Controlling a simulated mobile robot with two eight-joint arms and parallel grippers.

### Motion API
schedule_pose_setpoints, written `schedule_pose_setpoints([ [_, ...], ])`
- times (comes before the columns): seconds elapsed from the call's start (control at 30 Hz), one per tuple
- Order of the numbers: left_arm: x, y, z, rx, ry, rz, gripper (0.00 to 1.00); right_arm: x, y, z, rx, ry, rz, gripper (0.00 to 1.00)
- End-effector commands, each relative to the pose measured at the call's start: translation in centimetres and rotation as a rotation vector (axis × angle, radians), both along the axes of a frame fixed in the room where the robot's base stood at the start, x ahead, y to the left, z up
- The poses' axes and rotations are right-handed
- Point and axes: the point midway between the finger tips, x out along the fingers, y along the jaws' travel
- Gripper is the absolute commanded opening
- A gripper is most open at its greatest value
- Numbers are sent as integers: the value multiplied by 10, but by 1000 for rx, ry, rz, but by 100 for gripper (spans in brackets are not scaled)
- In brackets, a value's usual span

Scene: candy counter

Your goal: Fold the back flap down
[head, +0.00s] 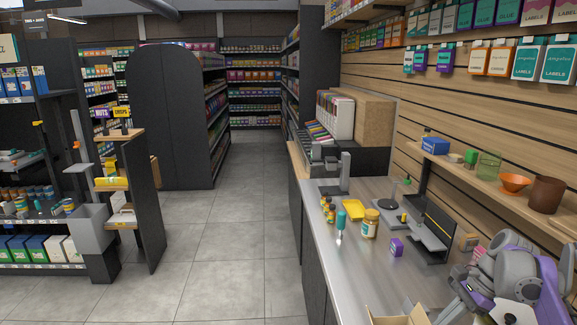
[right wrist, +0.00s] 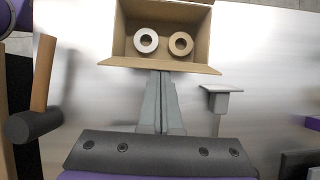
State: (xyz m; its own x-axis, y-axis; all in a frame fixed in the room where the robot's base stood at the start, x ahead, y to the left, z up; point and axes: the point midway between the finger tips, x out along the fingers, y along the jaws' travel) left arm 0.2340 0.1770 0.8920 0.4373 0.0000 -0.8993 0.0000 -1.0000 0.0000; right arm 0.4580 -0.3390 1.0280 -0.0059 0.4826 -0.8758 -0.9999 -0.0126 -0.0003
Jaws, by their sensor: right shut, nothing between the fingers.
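An open cardboard box (right wrist: 122,40) stands at the top of the right wrist view. Two tape rolls, one white (right wrist: 137,40) and one tan (right wrist: 171,43), show inside it. A flap (right wrist: 165,66) spreads outward along the box edge nearest my gripper. Only the box's top edges (head: 390,319) show in the head view. My left gripper is out of view.
A mallet-like tool (right wrist: 33,118) lies left of the gripper and a grey stand (right wrist: 219,99) is to its right. The aisle floor is clear.

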Motion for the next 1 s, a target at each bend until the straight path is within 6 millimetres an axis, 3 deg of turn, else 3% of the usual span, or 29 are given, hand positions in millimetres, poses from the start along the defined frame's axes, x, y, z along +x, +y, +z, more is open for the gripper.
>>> schedule_pose_setpoints([
  [1.0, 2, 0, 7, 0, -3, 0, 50, 0, 12, 6, 0, 0, 0, 0],
])
